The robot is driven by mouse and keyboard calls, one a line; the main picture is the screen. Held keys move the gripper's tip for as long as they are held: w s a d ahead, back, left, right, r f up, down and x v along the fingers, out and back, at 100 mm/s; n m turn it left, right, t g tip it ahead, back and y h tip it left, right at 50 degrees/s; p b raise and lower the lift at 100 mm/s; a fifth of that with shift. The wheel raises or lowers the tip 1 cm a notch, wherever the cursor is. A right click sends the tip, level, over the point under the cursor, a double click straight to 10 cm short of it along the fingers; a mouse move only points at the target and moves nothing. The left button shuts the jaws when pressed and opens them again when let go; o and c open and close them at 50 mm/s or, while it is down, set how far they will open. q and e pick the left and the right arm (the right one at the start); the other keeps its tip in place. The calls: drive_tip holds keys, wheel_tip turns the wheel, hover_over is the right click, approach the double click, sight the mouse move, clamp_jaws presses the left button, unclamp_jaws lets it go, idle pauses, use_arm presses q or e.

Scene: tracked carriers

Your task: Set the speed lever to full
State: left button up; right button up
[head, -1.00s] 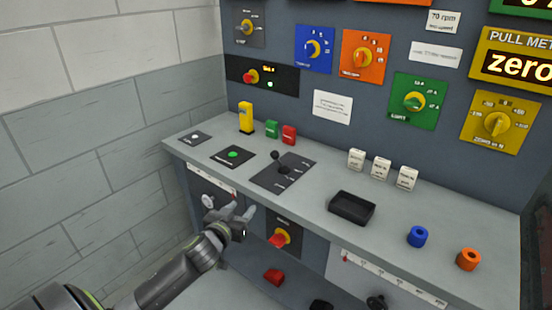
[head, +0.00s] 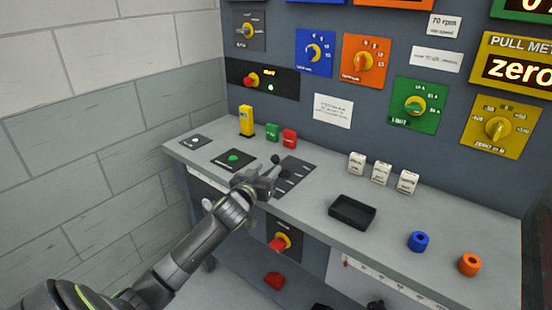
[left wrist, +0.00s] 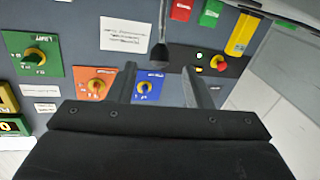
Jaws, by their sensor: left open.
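The speed lever (head: 275,159) is a thin black lever with a round knob, standing on a dark marked plate (head: 297,172) on the grey bench. My left gripper (head: 274,174) is open at the plate's near left edge, close to the lever, and partly hides the lever's shaft and the plate. In the left wrist view the lever (left wrist: 161,52) hangs from the top edge, and its knob lies between the lines of the two spread fingers (left wrist: 160,82), a little beyond their tips. I cannot tell whether a finger touches it. My right gripper is not in view.
A green button plate (head: 233,160) is left of the lever. Yellow (head: 246,120), green (head: 272,131) and red (head: 289,138) blocks stand behind. A black tray (head: 352,212) is to the right. A red-handled switch (head: 281,242) is below the bench edge.

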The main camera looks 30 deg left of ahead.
sight(273, 162)
use_arm(q)
drive_tip(key=shift+w+a+p, duration=0.15)
drive_tip(key=shift+w+a, duration=0.1)
drive_tip(key=shift+w, duration=1.55)
drive_tip(key=shift+w+a+p, duration=0.15)
drive_tip(key=shift+w+a, duration=0.05)
drive_tip(key=shift+w, duration=1.55)
clamp_jaws()
